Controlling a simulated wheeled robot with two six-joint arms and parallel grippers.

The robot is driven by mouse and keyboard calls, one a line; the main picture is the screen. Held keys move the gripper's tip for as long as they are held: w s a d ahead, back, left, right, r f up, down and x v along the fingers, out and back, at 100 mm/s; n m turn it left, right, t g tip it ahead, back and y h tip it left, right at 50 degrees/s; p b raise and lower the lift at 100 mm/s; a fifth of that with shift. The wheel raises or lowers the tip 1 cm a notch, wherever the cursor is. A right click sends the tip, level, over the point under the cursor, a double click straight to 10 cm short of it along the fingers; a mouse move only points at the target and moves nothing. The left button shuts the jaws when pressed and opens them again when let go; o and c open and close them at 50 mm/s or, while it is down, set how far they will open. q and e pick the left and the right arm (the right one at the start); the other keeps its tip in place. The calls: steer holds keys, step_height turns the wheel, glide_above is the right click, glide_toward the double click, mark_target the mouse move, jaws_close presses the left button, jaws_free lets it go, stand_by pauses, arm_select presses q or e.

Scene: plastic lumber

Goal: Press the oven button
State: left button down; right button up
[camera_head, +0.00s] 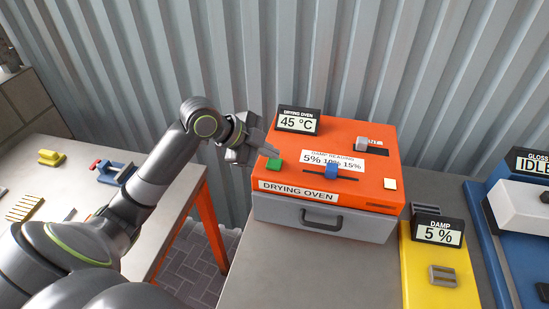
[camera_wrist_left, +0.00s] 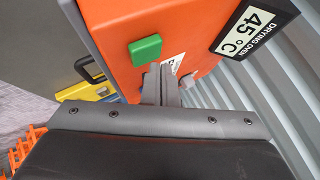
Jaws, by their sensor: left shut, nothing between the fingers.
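The orange drying oven (camera_head: 350,140) stands on a grey bench. A green square button (camera_head: 274,164) sits on its top near the left edge; it also shows in the left wrist view (camera_wrist_left: 145,50). My left gripper (camera_head: 270,151) is shut and empty, coming in from the left. Its tips are just behind the button in the head view. In the left wrist view the closed fingers (camera_wrist_left: 158,80) are beside and below the button, with a small gap. I cannot tell their exact height above the oven. The right gripper is not in view.
The oven top carries a blue slider (camera_head: 331,171), a grey slider knob (camera_head: 361,144), a pale square (camera_head: 390,184) and a display reading 45 °C (camera_head: 297,121). A yellow damp meter (camera_head: 440,262) stands to the right. Corrugated wall lies behind.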

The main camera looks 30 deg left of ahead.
mark_target(270, 163)
arm_select(q)
steer(key=shift+r, duration=0.3)
step_height(270, 163, up, 5)
steer(key=p, duration=0.4)
steer(key=shift+p, duration=0.3)
steer(key=shift+f, duration=0.1)
stand_by(0.6)
